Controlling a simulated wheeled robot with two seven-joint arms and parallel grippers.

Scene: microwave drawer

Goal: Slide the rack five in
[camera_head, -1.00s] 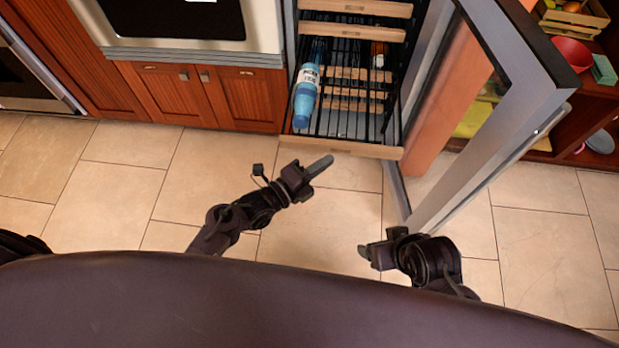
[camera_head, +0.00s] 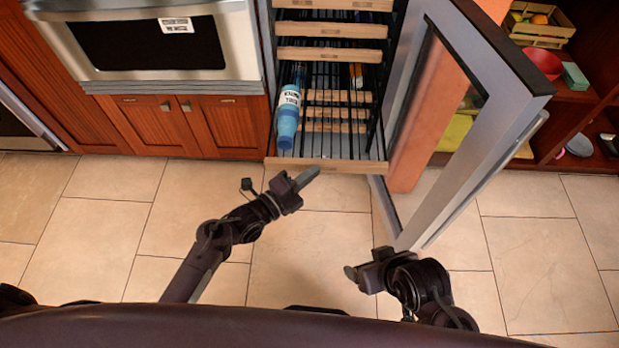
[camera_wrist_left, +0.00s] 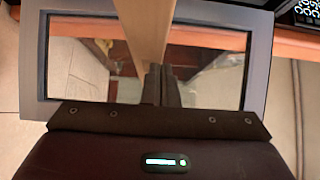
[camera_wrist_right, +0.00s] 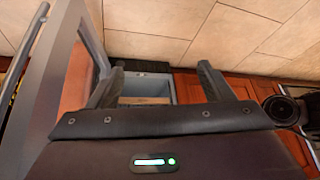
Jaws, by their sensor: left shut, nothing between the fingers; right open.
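A rack with a pale wooden front (camera_head: 350,167) is pulled out low in the open tall cabinet. I cannot tell its number. A blue bottle with a white label (camera_head: 287,112) lies on its left side. My left gripper (camera_head: 310,176) is shut and empty, just in front of the wooden front, left of its middle. In the left wrist view the wooden front (camera_wrist_left: 148,35) is close by the shut fingers (camera_wrist_left: 160,85); I cannot tell whether they touch. My right gripper (camera_head: 352,272) is open and empty over the floor, apart from the rack.
More wooden-fronted racks (camera_head: 330,53) sit above, pushed further in. The glass door (camera_head: 480,130) stands open on the right, near my right arm. An oven (camera_head: 150,45) over wooden cupboards (camera_head: 170,126) is on the left. Shelves with a red bowl (camera_head: 541,63) are right. The tiled floor is clear.

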